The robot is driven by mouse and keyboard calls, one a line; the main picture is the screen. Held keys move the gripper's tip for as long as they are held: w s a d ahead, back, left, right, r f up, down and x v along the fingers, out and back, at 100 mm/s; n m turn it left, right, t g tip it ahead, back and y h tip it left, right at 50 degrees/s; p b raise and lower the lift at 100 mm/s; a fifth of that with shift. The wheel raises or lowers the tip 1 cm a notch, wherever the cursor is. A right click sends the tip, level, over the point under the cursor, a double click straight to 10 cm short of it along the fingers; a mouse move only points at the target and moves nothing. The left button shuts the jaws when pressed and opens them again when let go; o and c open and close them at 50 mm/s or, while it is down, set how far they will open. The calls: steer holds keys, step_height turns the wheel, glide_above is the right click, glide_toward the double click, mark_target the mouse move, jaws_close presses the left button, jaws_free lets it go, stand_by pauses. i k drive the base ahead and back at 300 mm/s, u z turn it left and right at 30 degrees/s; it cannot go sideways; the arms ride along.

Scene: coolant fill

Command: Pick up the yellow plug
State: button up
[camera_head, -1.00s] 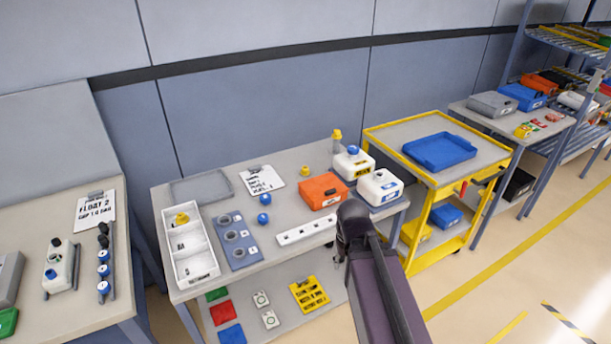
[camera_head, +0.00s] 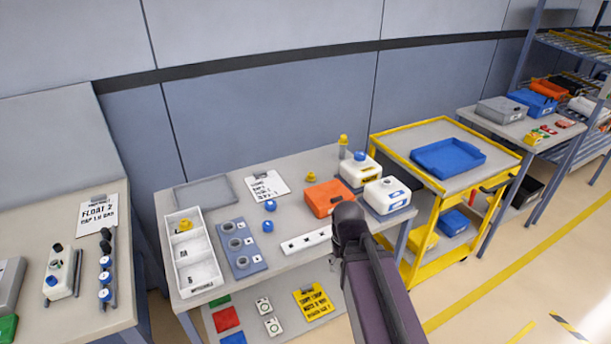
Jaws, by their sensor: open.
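Three small yellow pieces that could be the yellow plug show in the head view. One yellow piece (camera_head: 185,225) lies in the far compartment of the white divided tray (camera_head: 213,286) at the table's left. A second yellow piece (camera_head: 311,177) stands alone on the grey table, behind the orange box. A third yellow piece (camera_head: 343,139) sits on top of a small grey post at the table's back right. I cannot tell which of these is the plug. My arm reaches up from the bottom, over the table's front right edge.
On the table (camera_head: 272,256) are a blue-grey plate with rings (camera_head: 239,262), two blue caps, an orange box (camera_head: 327,198), a white strip (camera_head: 305,241) and two white canisters (camera_head: 387,195). A yellow cart (camera_head: 410,157) stands to the right. A clipboard (camera_head: 266,186) lies at the back.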

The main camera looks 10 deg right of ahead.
mark_target(311, 177)
steer(key=u, duration=0.25)
steer(key=i, duration=1.05)
steer(key=z, duration=0.3)
